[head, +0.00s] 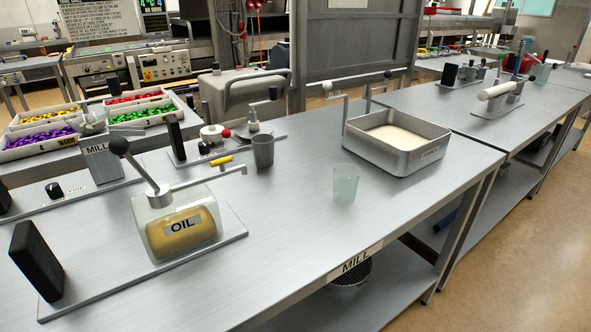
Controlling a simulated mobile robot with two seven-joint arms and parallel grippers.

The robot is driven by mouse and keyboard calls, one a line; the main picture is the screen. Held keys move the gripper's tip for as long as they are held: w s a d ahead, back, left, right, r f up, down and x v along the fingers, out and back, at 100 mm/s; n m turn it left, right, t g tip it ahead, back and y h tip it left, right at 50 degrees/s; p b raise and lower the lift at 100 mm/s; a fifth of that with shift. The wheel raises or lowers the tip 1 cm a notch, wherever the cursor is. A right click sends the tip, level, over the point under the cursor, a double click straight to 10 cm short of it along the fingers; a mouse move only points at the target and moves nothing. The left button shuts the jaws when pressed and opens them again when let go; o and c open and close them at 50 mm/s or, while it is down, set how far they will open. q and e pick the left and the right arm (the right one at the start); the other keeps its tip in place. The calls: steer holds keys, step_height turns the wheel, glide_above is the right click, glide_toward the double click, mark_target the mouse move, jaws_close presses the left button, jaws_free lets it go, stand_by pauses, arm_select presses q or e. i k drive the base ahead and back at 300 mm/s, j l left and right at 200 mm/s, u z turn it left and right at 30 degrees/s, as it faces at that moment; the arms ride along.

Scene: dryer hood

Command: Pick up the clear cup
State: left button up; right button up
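The clear cup (345,184) is a pale, greenish see-through tumbler. It stands upright on the grey metal table (290,235), right of the middle of the head view. It is apart from the things around it, and its top rim faces up. Neither of my grippers shows in the head view.
A dark grey cup (263,151) stands behind and left of the clear cup. A metal tray of pale material (398,160) stands behind and right. The oil tank (178,222) with its lever stands at left. The table is bare in front of the clear cup.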

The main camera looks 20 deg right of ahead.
mark_target(346, 176)
steer(key=l+u, duration=0.1)
steer(key=l, duration=0.6)
steer(key=i+l+u, duration=0.1)
steer(key=l, duration=0.65)
